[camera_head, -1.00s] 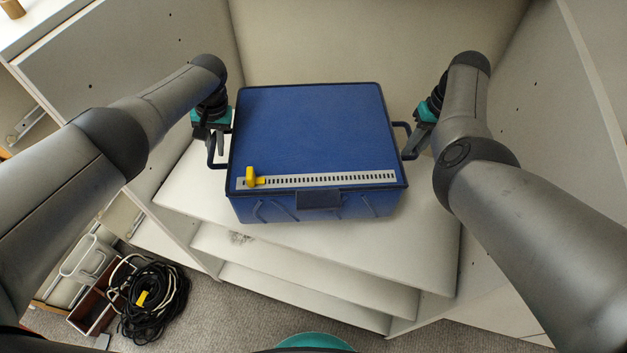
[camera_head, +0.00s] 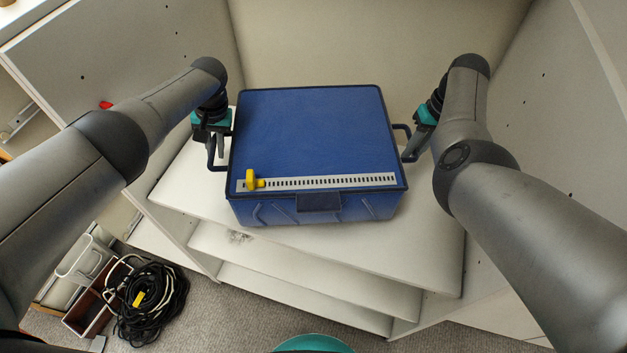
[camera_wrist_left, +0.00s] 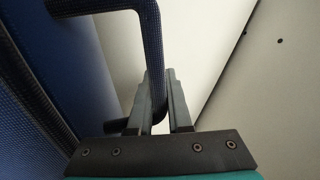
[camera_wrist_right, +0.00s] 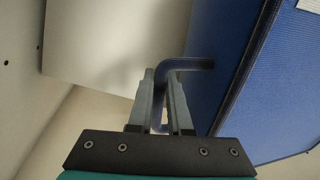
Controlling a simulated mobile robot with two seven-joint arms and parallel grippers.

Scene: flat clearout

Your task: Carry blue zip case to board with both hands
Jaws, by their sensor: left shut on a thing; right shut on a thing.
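The blue zip case (camera_head: 315,130) is a boxy case with a handle on each side, level between my arms over the white shelf top. A pale slotted strip with a yellow slider lies along its front edge. My left gripper (camera_head: 216,158) is shut on the case's left handle; the handle bar shows between its fingers in the left wrist view (camera_wrist_left: 160,105). My right gripper (camera_head: 408,155) is shut on the right handle, which also shows between the fingers in the right wrist view (camera_wrist_right: 163,95). I cannot tell whether the case touches the shelf. I cannot make out a board.
The white shelf unit (camera_head: 420,235) has side panels and a back panel close around the case and arms. On the carpet at lower left lie a coiled black cable (camera_head: 150,310) and a brown box (camera_head: 90,310). A teal round thing (camera_head: 315,343) shows at the bottom edge.

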